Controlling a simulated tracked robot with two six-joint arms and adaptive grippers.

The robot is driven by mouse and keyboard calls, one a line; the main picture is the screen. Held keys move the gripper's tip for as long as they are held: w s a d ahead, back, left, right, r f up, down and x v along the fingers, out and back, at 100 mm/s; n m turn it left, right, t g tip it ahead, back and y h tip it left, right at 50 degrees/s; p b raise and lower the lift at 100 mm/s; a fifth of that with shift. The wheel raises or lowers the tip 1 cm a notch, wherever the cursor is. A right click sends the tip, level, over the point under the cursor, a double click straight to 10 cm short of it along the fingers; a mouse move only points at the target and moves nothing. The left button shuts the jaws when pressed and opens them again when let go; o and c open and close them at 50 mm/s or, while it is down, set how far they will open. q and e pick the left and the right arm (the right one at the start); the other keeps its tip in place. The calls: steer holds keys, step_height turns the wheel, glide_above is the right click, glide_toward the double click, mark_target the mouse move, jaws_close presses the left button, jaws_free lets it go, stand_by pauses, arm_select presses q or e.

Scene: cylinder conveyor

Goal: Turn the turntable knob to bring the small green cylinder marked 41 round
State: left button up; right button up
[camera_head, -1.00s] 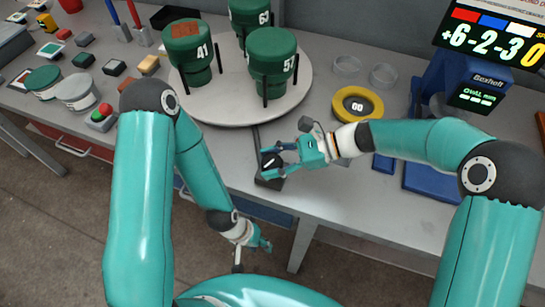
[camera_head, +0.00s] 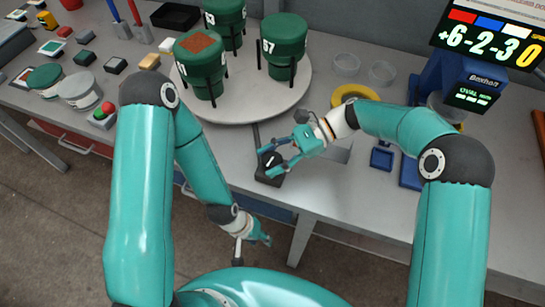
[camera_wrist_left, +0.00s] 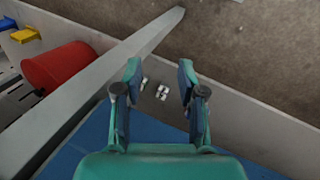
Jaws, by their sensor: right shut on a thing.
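The turntable (camera_head: 235,108) carries three green cylinders. The front-left cylinder (camera_head: 205,80) has a brown patch on top; its number is turned to the side and only partly shows. An earlier frame shows 41 on it. The right cylinder (camera_head: 285,45) has a number ending in 7, and another cylinder (camera_head: 225,20) stands behind. My right gripper (camera_head: 270,162) is shut on the dark knob (camera_head: 270,170) at the table's front edge. My left gripper (camera_head: 262,240) hangs below the table edge, empty; its fingers stand apart in the left wrist view (camera_wrist_left: 158,75).
A yellow ring (camera_head: 354,94) and clear dishes (camera_head: 347,64) lie right of the turntable. A blue scale (camera_head: 460,85) stands farther right. Jars, blocks and a red-green button (camera_head: 103,115) fill the left side.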

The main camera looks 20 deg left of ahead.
steer(key=shift+f+n+g+h, duration=0.1)
steer(key=shift+n+g+h, duration=0.3)
steer(key=shift+n+g, duration=0.1)
stand_by(1.1)
steer(key=o, duration=1.2)
steer(key=shift+c, duration=0.2)
steer(key=v, duration=1.2)
